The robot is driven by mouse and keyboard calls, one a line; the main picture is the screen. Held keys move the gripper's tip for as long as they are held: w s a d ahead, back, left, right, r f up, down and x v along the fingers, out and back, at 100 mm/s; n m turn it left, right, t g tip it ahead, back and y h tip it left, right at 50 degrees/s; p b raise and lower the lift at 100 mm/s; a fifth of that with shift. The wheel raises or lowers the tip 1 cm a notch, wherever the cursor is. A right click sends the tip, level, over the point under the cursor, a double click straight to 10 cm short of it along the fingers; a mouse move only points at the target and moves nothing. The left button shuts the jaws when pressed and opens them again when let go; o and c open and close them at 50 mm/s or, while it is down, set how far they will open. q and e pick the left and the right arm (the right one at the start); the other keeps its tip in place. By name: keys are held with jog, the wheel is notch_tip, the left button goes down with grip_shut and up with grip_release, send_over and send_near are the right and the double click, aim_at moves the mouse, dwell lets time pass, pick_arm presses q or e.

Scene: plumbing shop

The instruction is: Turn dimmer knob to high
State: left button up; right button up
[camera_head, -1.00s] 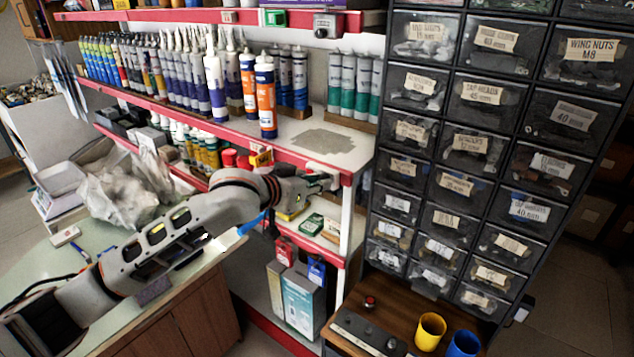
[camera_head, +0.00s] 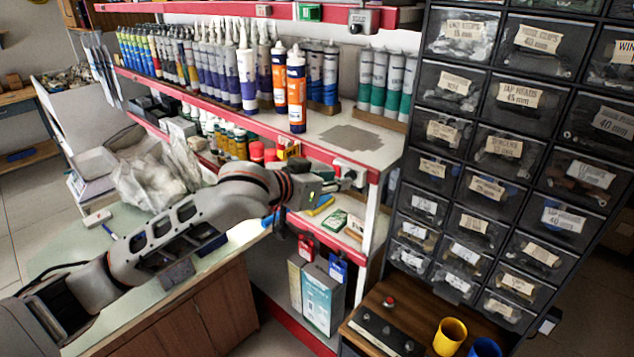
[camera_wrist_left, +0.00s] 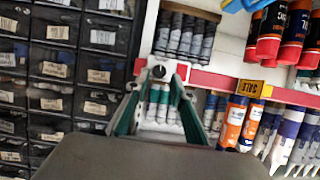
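In the left wrist view a dark round knob (camera_wrist_left: 158,71) on a pale box sits at the end of a red shelf edge (camera_wrist_left: 215,82). My left gripper (camera_wrist_left: 157,86) has its two green-and-grey fingers spread, with the knob between or just beyond the tips. I cannot tell whether they touch it. In the head view my left gripper (camera_head: 342,183) is at the right end of the middle shelf edge and largely hides the knob. Another grey box with a dark knob (camera_head: 360,20) is on the top shelf edge. My right gripper is not in view.
Tubes stand on the shelf (camera_head: 352,136) above the gripper, including orange ones (camera_head: 296,90). A drawer cabinet (camera_head: 500,150) rises close at the right. Boxes (camera_head: 322,295) stand below the gripper. A low wooden top holds a yellow cup (camera_head: 450,336) and a control strip (camera_head: 378,330).

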pick_arm(q)
jog(key=v, duration=0.8)
jog(key=shift+f, duration=0.15)
jog(key=s+a+f+n+t+y, duration=0.1)
jog(key=s+a+f+n, duration=0.15)
jog(key=f, duration=0.95)
jog(key=s+a+f+n, duration=0.15)
jog(key=s+f, duration=0.25)
jog(key=f, duration=0.8)
jog(key=s+a+f+y, duration=0.1)
jog(key=s+a+f, duration=0.3)
jog(key=s+f, duration=0.2)
jog(key=s+a+f+g+y, duration=0.1)
jog(key=s+a+f+y, duration=0.1)
jog(key=s+f, duration=0.5)
jog(key=s+a+f+y, duration=0.1)
jog(key=s+a+f, duration=0.4)
jog(key=s+f, duration=0.2)
jog(key=shift+s+a+f+m+y, duration=0.2)
jog(key=shift+s+a+m+y, duration=0.1)
jog(key=shift+a+y, duration=0.1)
